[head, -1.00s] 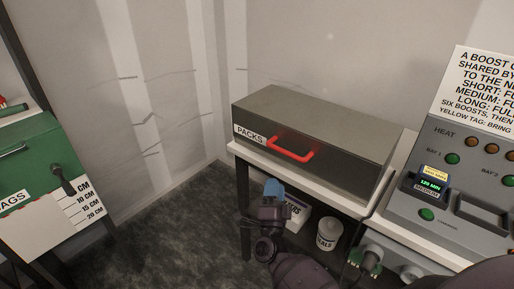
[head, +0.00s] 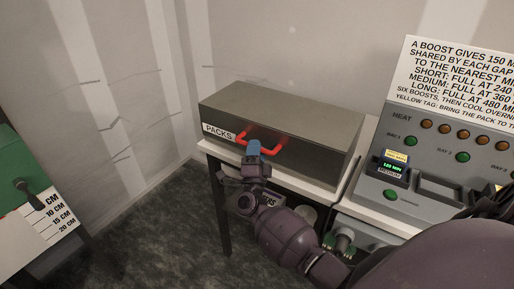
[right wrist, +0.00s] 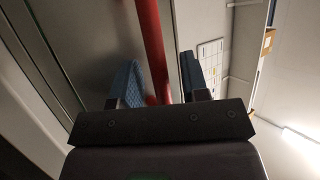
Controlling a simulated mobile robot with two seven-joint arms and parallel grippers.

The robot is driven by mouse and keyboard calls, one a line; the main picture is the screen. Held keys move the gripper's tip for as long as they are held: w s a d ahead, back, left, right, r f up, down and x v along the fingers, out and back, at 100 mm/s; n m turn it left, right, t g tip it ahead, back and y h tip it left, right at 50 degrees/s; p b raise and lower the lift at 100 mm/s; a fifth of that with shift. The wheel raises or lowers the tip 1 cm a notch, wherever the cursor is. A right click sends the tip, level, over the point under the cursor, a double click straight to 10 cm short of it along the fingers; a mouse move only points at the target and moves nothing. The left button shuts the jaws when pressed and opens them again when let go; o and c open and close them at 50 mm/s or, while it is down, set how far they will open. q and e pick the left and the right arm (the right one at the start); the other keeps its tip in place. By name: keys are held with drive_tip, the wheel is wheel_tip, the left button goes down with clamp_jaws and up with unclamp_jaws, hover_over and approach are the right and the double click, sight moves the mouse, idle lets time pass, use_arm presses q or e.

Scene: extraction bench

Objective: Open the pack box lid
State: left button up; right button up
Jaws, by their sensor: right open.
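The pack box (head: 300,125) is a closed grey metal box labelled PACKS on a white-topped table against the wall. Its red handle (head: 273,147) is on the front face. My right gripper (head: 254,147) is in front of the handle and covers part of it in the head view. In the right wrist view, the red handle bar (right wrist: 151,45) runs between the two blue fingertips (right wrist: 160,80) of the open gripper. I cannot tell whether a finger touches it. My left gripper is not in view.
A grey heat panel (head: 440,140) with several lamps and a medium pack (head: 392,170) in a bay stands at the right. A green box (head: 18,172) with a length scale is at the left. A container (head: 304,216) sits below the table.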

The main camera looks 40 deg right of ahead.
drive_tip(key=shift+w+d+r, duration=0.15)
drive_tip(key=shift+w, duration=0.05)
drive_tip(key=shift+c, duration=0.3)
clamp_jaws()
drive_tip(key=shift+r, duration=0.1)
